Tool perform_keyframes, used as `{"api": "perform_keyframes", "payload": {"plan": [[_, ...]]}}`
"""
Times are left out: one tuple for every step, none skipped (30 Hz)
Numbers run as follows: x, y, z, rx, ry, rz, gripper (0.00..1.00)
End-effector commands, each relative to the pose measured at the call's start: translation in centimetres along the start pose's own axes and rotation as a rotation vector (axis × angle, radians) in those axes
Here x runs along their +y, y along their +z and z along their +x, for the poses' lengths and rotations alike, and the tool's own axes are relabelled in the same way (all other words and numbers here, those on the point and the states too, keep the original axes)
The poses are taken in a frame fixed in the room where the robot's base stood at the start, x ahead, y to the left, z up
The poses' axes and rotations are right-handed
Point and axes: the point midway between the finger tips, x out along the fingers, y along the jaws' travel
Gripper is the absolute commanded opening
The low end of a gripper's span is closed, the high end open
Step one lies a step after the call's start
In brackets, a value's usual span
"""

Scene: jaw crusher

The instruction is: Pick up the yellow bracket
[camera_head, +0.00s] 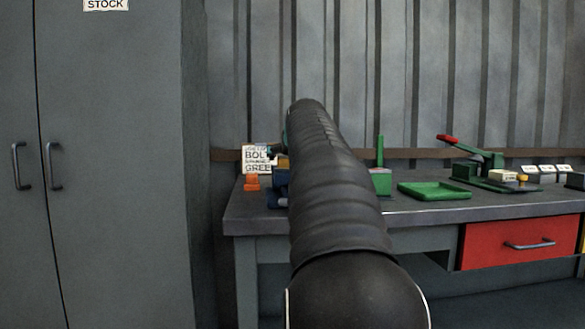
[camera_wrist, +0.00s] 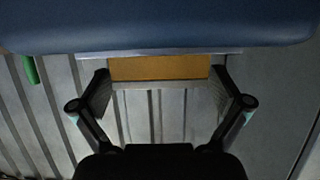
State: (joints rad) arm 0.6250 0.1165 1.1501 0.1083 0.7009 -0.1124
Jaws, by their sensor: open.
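The yellow bracket (camera_wrist: 160,68) shows in the wrist view as a flat yellow-orange face at upper centre, between the fingertips of my gripper (camera_wrist: 163,92). My gripper is open, with one finger on either side of it; I cannot tell whether either finger touches it. A large blue body (camera_wrist: 160,25) fills the top of the wrist view beyond it. In the head view, a small yellowish patch (camera_head: 283,161) shows beside my arm, above a blue object (camera_head: 282,182). My arm hides most of that spot and most of my gripper.
A printed sign (camera_head: 257,160) and an orange object (camera_head: 251,182) stand at the left end of the workbench (camera_head: 420,215). A green block (camera_head: 381,182), a green tray (camera_head: 435,190) and a red-handled lever tool (camera_head: 480,160) are to the right. A grey cabinet (camera_head: 110,120) stands left.

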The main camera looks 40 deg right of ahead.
Motion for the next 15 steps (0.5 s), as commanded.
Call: {"api": "perform_keyframes", "payload": {"plan": [[-0.01, 0.0, 0.3, 0.0, 0.0, 0.0, 1.0], [-0.01, -0.01, 0.37, 0.0, 0.0, 0.0, 1.0], [-0.01, -0.03, 0.41, 0.001, 0.0, 0.0, 1.0], [-0.01, -0.03, 0.41, 0.001, 0.0, 0.0, 1.0], [-0.01, -0.04, 0.4, 0.001, 0.0, 0.0, 1.0], [0.0, -0.03, 0.39, 0.001, 0.0, 0.0, 1.0], [0.0, -0.03, 0.39, 0.001, 0.0, 0.0, 1.0], [0.0, -0.03, 0.38, 0.001, 0.0, 0.0, 1.0], [0.0, -0.03, 0.38, 0.001, 0.0, 0.0, 0.95], [0.0, -0.03, 0.38, 0.001, 0.0, 0.0, 0.88], [0.0, -0.02, 0.38, 0.001, 0.0, 0.0, 0.8], [0.0, -0.03, 0.37, 0.001, 0.0, 0.0, 0.7], [0.0, -0.02, 0.37, 0.001, 0.0, 0.0, 0.62], [0.0, -0.02, 0.37, 0.001, 0.0, 0.0, 0.55], [0.01, -0.02, 0.37, 0.001, 0.0, 0.0, 0.45]]}}
